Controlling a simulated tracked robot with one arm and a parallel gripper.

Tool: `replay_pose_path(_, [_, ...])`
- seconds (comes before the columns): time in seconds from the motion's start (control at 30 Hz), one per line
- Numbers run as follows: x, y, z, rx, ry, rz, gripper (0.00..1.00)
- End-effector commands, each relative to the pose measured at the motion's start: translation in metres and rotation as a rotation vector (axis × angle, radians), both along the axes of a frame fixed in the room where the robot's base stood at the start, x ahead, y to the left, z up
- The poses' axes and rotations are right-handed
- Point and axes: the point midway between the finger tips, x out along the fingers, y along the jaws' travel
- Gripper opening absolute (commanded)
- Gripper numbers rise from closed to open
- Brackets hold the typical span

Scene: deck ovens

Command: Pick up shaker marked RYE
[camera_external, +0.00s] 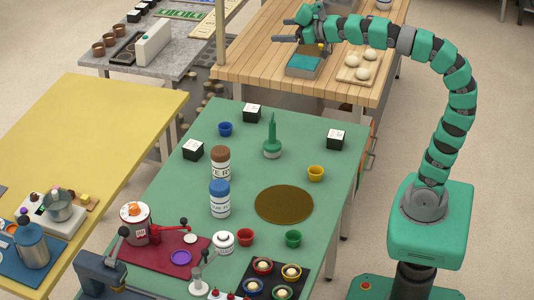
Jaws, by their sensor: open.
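The shaker marked RYE (221,167) stands upright on the green table, left of its middle. It has a brown lid and a white label on which part of the lettering, including "RY", shows. A second shaker (220,205) with a blue lid stands just in front of it and overlaps its lower part in the picture; I cannot read its label fully. My gripper (280,30) is open and empty. It is above the left part of the wooden table at the back, its fingers pointing left, well apart from the shaker.
On the green table (195,135) are a green pointed bottle (272,142), a brown round mat (284,204), black-and-white boxes (193,150), a blue cup (225,129) and a yellow cup (316,173). A red mat (150,258) with equipment lies in front. A post (221,40) rises near my gripper.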

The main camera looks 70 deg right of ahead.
Motion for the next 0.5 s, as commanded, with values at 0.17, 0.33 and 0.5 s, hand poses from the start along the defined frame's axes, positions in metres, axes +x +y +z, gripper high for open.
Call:
replay_pose_path(0.17, [0.067, -0.018, -0.087, -0.092, 0.049, 0.024, 0.85])
replay_pose_path(0.33, [0.104, -0.011, -0.173, -0.143, 0.083, 0.127, 0.85])
replay_pose_path(0.5, [0.115, 0.017, -0.265, -0.123, 0.122, 0.288, 0.85])
